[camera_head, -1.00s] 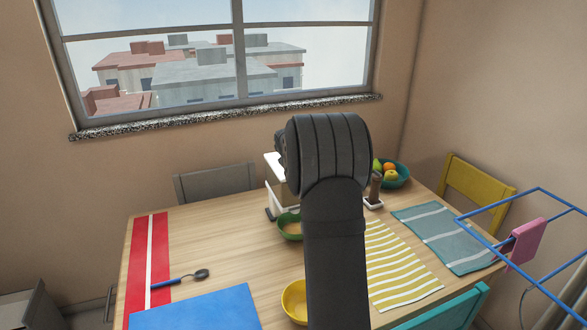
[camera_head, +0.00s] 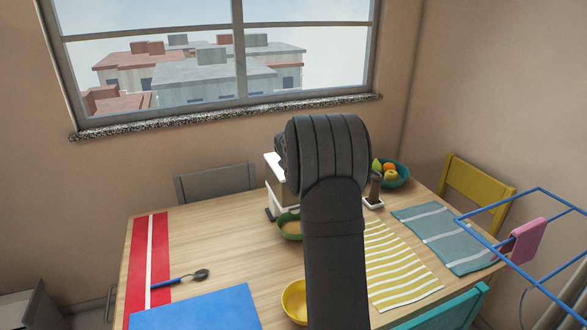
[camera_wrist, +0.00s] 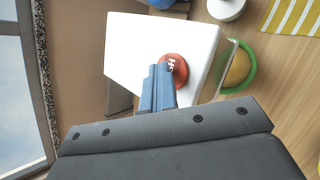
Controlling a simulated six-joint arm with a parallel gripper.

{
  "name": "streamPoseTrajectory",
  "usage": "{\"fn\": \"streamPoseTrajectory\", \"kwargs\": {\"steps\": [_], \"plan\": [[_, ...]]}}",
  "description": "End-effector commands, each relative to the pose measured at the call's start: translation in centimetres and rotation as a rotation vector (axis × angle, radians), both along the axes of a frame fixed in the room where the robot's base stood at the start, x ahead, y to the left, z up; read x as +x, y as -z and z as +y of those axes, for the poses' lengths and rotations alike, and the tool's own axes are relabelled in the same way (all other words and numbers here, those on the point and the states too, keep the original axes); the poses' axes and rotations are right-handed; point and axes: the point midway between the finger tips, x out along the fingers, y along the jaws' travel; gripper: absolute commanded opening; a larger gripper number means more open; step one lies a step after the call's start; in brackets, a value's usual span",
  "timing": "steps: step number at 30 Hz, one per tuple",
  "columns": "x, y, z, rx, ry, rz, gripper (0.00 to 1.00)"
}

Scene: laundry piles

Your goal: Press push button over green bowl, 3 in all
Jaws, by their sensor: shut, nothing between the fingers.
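A white box-shaped dispenser (camera_wrist: 135,50) with a round red push button (camera_wrist: 180,66) on its top fills the middle of the wrist view. In the head view the dispenser (camera_head: 272,166) is mostly hidden behind my arm. My gripper (camera_wrist: 160,70) is shut and empty, its blue fingertips overlapping the left edge of the button. I cannot tell whether they touch it. The green bowl (camera_wrist: 249,80) lies beside the dispenser, partly hidden under its edge, with something tan inside. The green bowl also shows in the head view (camera_head: 283,235), left of my arm.
A fruit bowl (camera_head: 404,181) stands behind. A window (camera_head: 200,60) is at the back.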

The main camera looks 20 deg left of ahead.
Motion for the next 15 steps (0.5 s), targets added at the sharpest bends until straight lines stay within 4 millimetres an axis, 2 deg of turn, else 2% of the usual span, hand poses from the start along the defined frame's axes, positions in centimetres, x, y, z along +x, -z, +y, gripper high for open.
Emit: {"fn": "streamPoseTrajectory", "kwargs": {"steps": [15], "plan": [[0.0, -2.2, 0.0, 0.000, 0.000, 0.001, 0.00]]}}
